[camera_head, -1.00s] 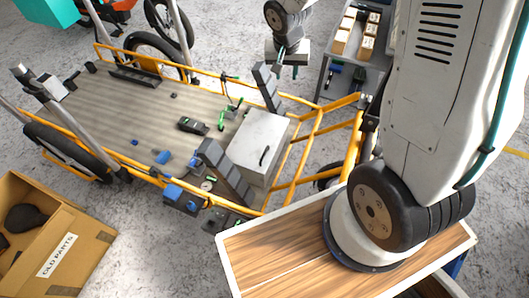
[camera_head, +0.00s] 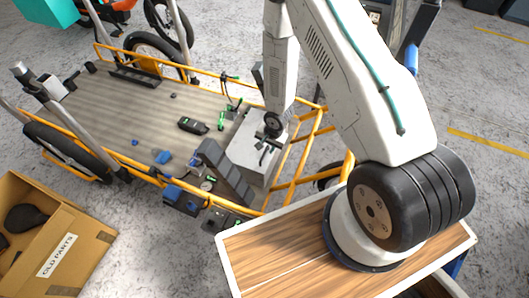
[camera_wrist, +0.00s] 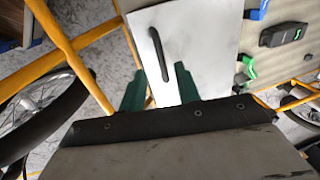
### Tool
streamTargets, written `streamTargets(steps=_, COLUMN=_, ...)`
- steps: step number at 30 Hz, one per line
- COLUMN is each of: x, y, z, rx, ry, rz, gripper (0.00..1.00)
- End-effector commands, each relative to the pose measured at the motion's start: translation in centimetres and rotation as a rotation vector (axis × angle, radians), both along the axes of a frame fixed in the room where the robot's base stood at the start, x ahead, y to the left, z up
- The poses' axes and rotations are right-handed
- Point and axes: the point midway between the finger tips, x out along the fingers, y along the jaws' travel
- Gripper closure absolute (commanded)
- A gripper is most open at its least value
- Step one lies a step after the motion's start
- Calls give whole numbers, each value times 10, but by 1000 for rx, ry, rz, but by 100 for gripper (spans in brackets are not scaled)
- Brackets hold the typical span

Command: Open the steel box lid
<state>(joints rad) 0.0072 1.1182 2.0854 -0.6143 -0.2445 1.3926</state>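The steel box (camera_head: 246,155) stands at the right end of the cargo bed, and its lid is shut. In the wrist view the pale lid (camera_wrist: 200,38) fills the upper middle, with a dark bar handle (camera_wrist: 160,52) running along it. My gripper (camera_head: 266,150) is over the lid at the handle in the head view. In the wrist view its two green fingers (camera_wrist: 160,92) are apart, one on each side of the handle's near end. I cannot tell whether they touch the handle.
Yellow frame rails (camera_head: 296,178) run right of the box. A dark stepped piece (camera_head: 226,172) stands at its left. A green clamp (camera_wrist: 246,68) and a black device (camera_wrist: 283,34) lie on the bed. A cardboard box (camera_head: 85,245) is at lower left.

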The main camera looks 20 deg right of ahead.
Motion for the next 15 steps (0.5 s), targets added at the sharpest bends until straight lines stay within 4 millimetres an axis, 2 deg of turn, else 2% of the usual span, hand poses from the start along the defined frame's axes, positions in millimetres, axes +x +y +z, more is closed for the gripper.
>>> streamTargets(steps=1, x=1, y=1, z=-10, rx=0, ry=1, rz=0, gripper=68)
streamTargets(steps=6, x=4, y=5, z=-36, rx=0, ry=1, rz=1, gripper=68)
streamTargets(steps=10, x=7, y=7, z=-48, rx=-1, ry=0, rz=2, gripper=68)
streamTargets(steps=15, x=8, y=8, z=-53, rx=-1, ry=-1, rz=1, gripper=68)
